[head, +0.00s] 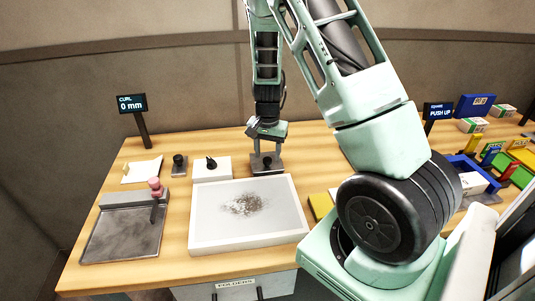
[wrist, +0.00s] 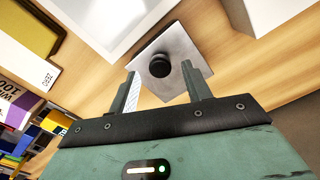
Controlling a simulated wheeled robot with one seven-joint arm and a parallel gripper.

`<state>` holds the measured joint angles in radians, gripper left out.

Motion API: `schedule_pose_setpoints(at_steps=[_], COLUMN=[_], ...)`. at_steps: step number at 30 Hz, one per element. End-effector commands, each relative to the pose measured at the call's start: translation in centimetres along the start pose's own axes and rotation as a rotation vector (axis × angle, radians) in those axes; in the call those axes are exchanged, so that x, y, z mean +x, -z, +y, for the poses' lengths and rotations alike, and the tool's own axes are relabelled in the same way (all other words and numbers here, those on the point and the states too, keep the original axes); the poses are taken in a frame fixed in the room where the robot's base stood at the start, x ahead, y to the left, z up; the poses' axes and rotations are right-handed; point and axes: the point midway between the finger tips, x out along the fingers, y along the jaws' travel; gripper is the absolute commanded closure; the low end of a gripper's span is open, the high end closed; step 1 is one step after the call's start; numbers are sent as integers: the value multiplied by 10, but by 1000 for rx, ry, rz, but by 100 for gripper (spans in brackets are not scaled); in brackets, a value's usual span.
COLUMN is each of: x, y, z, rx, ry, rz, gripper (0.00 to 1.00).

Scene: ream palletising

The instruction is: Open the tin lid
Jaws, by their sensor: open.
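A grey square metal piece with a round black knob, apparently the tin lid (wrist: 178,40), lies in the upper middle of the wrist view. The knob (wrist: 160,66) stands up between my fingertips. My gripper (wrist: 162,78) is open, with one finger on each side of the knob and a gap to each. In the head view my gripper (head: 266,150) points down over the grey piece (head: 276,171) at the back of the table. The fingers partly hide it there. I cannot tell the tin's depth or what is inside.
A white tray (head: 205,240) with dark specks lies just in front. A white box (head: 212,175) and a small black-knobbed item (head: 179,166) stand to the left. A grey metal tray (head: 105,245) is at far left. Coloured boxes and a blue bin (head: 462,163) crowd the right.

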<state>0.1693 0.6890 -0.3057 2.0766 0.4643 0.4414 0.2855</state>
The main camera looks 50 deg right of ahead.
Motion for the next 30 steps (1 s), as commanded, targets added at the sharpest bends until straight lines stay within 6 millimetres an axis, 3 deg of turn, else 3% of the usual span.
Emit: schedule_pose_setpoints(at_steps=[6, 14, 20, 30], x=[15, 16, 16, 10], y=[0, 0, 0, 2], z=[0, 0, 0, -1], rx=[0, 0, -1, -3], ry=[0, 1, 1, -16], rz=[0, 1, 1, -32], gripper=[51, 51, 100, 100])
